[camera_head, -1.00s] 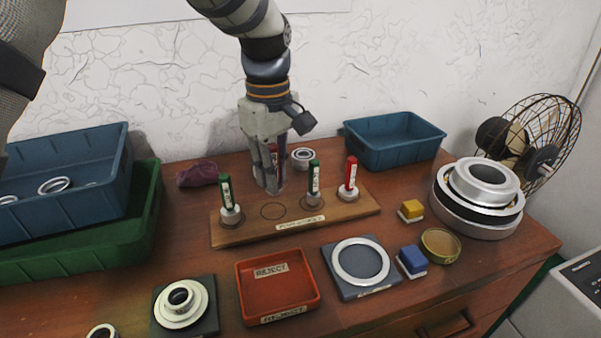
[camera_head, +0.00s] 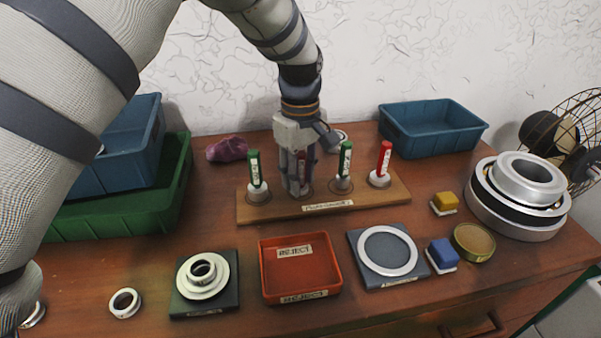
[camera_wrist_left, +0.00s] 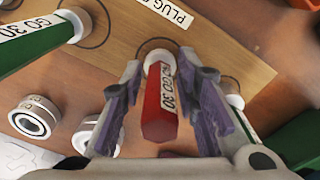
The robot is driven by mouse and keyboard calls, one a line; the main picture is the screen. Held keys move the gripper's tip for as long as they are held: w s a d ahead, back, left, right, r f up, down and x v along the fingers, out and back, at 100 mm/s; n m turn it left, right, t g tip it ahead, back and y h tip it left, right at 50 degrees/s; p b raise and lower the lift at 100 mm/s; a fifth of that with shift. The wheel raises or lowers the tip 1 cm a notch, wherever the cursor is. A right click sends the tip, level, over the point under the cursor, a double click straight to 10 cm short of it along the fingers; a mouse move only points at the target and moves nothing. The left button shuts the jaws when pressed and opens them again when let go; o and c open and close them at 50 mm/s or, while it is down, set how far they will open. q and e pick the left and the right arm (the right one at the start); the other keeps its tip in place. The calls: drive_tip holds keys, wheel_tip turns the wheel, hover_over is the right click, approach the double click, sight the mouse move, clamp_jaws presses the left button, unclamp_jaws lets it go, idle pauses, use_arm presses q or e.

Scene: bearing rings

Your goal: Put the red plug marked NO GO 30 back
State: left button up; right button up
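The red plug (camera_wrist_left: 160,105) with a white label, whose visible text ends in GO 30, stands between my left gripper's fingers. Its pale foot is at a ring marking on the wooden board (camera_head: 262,213). My left gripper (camera_head: 300,189) points down at the board; in the wrist view (camera_wrist_left: 163,88) its fingers are either side of the plug, with gaps showing. It looks open around the plug. In the head view the fingers mostly hide the plug. My right gripper is not in view.
Green plugs (camera_head: 254,170) (camera_head: 345,160) stand close on both sides of the gripper. Another red plug (camera_head: 384,160) is at the board's right. In front are a red reject tray (camera_head: 336,278) and a dark pad with a ring (camera_head: 387,250). A blue bin (camera_head: 435,140) stands behind.

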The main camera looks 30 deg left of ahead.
use_arm(q)
wheel_tip(320, 180, up, 12)
drive_tip(key=shift+r, duration=0.25)
idle(0.3)
drive_tip(key=shift+f, duration=0.1)
